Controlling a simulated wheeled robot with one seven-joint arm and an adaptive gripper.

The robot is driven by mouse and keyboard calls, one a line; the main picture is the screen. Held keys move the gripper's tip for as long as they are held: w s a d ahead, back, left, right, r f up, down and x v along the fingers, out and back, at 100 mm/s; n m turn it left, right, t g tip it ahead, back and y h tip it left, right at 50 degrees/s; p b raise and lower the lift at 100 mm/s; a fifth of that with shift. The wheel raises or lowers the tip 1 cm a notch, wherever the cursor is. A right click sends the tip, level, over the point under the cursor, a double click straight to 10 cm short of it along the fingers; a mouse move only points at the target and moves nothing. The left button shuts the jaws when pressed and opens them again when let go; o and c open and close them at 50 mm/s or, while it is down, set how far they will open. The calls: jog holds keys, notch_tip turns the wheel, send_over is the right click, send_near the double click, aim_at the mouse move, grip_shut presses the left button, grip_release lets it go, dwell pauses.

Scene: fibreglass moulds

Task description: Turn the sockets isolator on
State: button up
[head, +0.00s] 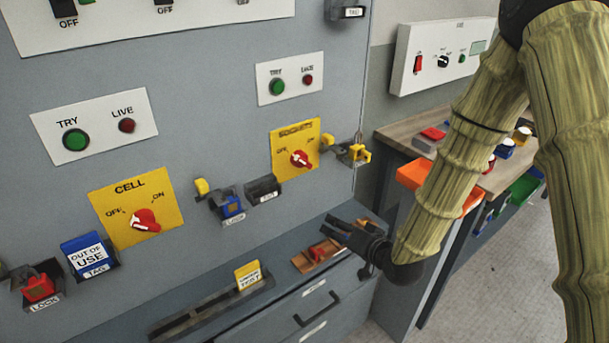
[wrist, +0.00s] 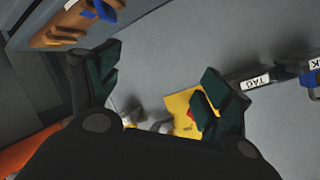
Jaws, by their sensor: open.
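The sockets isolator is a yellow plate (head: 284,170) with a red rotary knob (head: 300,159) on the grey panel in the head view. OFF is marked at its left and ON at its right; the exact knob angle is too small to tell. My gripper (head: 335,228) is open and empty, below and right of the isolator and apart from it. In the wrist view a yellow plate (wrist: 180,104) shows between and behind the open fingers (wrist: 162,85), partly hidden by the right finger.
A yellow padlock (head: 360,153) hangs right of the isolator. A black tag holder (head: 263,189) and a lock holder (head: 230,207) sit to its left. A ledge below bears a brown tray (head: 304,262). The CELL isolator (head: 107,208) is further left. A workbench (head: 400,131) stands right.

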aim_at(307, 162)
jog(key=w+a+r+t+y+b, duration=0.1)
jog(key=w+a+r+y+b, duration=0.15)
jog(key=r, duration=0.45)
jog(key=w+a+r+t+y+b, duration=0.1)
jog(key=w+r+t, duration=0.15)
jog(key=r, duration=0.35)
jog(key=shift+g, duration=0.35)
jog(key=p+x, duration=0.2)
jog(key=x, duration=0.9)
jog(key=shift+a, duration=0.15)
jog(key=shift+s, duration=0.1)
jog(key=c, duration=1)
